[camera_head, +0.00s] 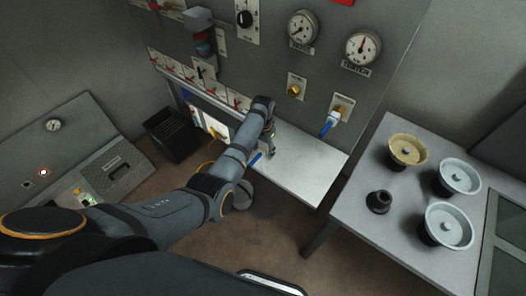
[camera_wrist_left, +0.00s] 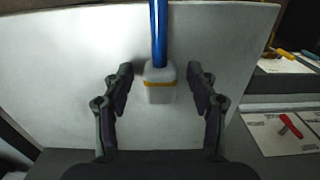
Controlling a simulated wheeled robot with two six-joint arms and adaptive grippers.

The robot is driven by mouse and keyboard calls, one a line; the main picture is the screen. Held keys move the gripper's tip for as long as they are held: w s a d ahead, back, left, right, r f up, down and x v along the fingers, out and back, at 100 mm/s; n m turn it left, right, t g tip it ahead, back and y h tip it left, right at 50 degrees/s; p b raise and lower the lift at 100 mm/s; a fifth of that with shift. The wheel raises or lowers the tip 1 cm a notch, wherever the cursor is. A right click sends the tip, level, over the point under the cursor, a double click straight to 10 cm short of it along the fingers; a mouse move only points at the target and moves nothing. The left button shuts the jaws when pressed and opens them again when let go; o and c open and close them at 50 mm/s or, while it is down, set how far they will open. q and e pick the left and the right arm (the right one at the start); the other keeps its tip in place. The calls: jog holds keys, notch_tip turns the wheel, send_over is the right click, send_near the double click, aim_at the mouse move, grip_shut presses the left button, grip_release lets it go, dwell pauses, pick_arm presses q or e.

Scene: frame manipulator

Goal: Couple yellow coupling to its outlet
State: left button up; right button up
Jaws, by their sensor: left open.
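In the left wrist view a pale, boxy coupling with a yellow band (camera_wrist_left: 160,86) stands against a light grey surface, with a blue hose (camera_wrist_left: 158,35) running up from it. My left gripper (camera_wrist_left: 160,76) is open, with one finger on each side of the coupling and a visible gap to both. In the head view this gripper (camera_head: 270,151) is at the front of the pale shelf, beside a short blue piece (camera_head: 256,158); the coupling is not clear there. A brass fitting (camera_head: 293,90) on the wall panel may be the outlet. My right gripper is not in view.
A blue connector (camera_head: 328,127) hangs from a plate right of the brass fitting. Two gauges (camera_head: 303,27) sit above. The shelf (camera_head: 305,165) is bare on its right. A side table (camera_head: 400,240) at right holds several round dishes and a small black part (camera_head: 378,202).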

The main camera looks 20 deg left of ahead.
aim_at(262, 149)
pick_arm(q)
jog(key=shift+c, duration=0.4)
jog(key=c, duration=1.1)
jog(key=shift+o, duration=0.2)
jog(key=shift+r, duration=0.15)
jog(key=shift+r, duration=0.25)
notch_tip(262, 149, up, 3)
jog(key=shift+a+f, duration=0.1)
jog(key=s+a+r+p, duration=0.4)
jog(key=s+a+r, duration=0.5)
jog(key=s, duration=0.1)
jog(key=shift+s+r, duration=0.2)
jog(key=shift+s, duration=0.05)
